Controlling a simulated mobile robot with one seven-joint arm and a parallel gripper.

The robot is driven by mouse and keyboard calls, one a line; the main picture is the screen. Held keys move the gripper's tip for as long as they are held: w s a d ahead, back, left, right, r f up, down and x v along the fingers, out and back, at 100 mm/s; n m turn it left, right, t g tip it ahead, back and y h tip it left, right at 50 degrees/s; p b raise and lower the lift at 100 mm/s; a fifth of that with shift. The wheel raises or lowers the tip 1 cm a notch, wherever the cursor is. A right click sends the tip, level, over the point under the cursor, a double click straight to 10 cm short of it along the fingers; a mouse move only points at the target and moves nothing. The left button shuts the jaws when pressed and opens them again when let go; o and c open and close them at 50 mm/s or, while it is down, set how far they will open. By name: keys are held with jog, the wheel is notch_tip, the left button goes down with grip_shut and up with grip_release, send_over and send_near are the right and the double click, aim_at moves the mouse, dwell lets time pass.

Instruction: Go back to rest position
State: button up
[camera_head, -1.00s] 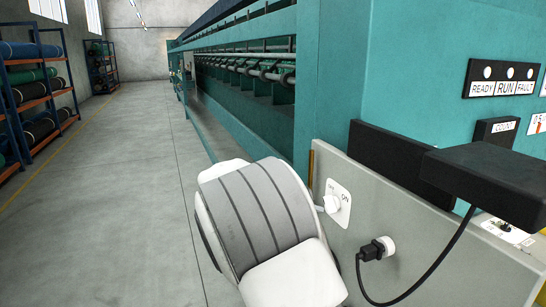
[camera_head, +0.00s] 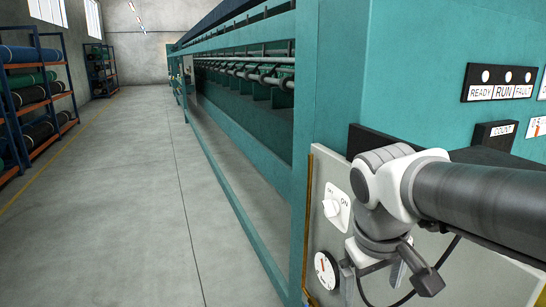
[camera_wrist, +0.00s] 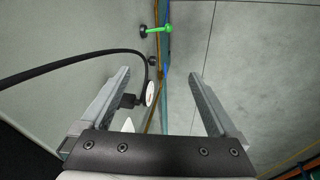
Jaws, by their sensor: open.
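My gripper (camera_wrist: 160,73) shows in the wrist view with its two grey fingers wide apart and nothing between them. In the head view my wrist and gripper are at the lower right, in front of the grey panel (camera_head: 440,265) at the machine's end; the fingertips are hard to make out there. The teal machine (camera_head: 335,100) fills the right half of the head view. A white ON switch (camera_head: 335,205) and a round dial with a red pointer (camera_head: 327,270) are left of my arm.
In the wrist view a black cable (camera_wrist: 75,62), a white round socket (camera_wrist: 150,93) with a black plug and a green lever (camera_wrist: 155,30) lie along the panel. READY, RUN and FAULT lamps (camera_head: 502,82) are above my arm. Racks (camera_head: 37,90) stand left. The grey aisle (camera_head: 120,190) is clear.

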jog(key=s+a+m+t+y, duration=0.1)
jog(key=s+m+t, duration=0.2)
jog(key=s, duration=0.4)
jog(key=shift+s+a+f+y, duration=0.25)
jog(key=shift+s+a+y, duration=0.1)
jog(key=shift+y, duration=0.05)
